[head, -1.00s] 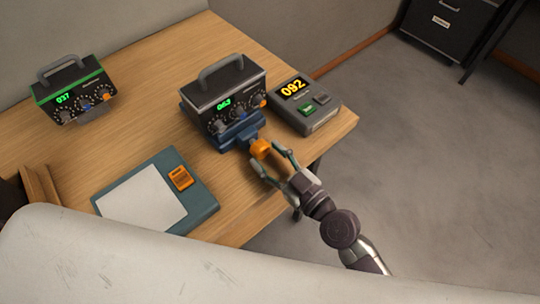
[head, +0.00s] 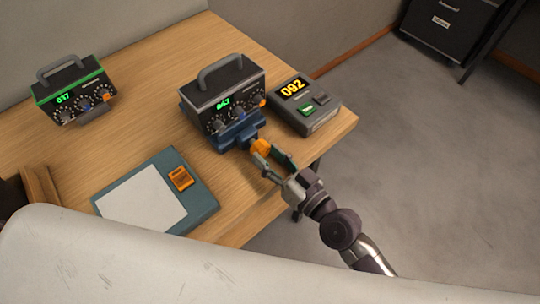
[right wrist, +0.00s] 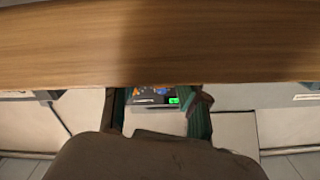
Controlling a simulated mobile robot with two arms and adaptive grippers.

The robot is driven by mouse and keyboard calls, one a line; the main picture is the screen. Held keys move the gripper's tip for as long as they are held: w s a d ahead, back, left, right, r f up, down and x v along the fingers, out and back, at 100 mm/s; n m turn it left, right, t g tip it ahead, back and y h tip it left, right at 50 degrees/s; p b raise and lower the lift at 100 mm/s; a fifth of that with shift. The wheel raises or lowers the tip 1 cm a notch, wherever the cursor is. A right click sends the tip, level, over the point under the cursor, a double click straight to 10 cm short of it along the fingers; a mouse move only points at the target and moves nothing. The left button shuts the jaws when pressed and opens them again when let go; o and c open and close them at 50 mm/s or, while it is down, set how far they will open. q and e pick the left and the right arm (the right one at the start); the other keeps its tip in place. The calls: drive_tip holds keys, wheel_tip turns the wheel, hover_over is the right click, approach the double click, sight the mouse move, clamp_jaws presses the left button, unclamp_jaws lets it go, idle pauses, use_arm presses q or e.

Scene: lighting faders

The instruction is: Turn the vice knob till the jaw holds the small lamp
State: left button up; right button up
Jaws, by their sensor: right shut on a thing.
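The blue vice (head: 226,139) sits near the table's right edge, with an orange knob (head: 260,147) on its front. A black box (head: 210,95) with a grey handle, dials and a green display stands in or against the vice; I cannot tell how tightly the jaw meets it. I see no thing plainly shaped like a small lamp. My right gripper (head: 267,155) is shut on the orange knob, its fingers on either side. The right wrist view shows both fingers and part of a dark device with a green light (right wrist: 174,100) between them. My left gripper is out of view.
A grey unit (head: 318,119) reading 092, with a green button, stands right of the vice. A green-topped box (head: 73,91) stands at the back left. A teal board (head: 192,205) with a white sheet and orange piece lies in front. The wooden table (head: 130,140) is clear between them.

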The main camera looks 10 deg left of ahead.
drive_tip(key=o, duration=1.1)
drive_tip(key=shift+o, duration=0.2)
drive_tip(key=v, duration=1.2)
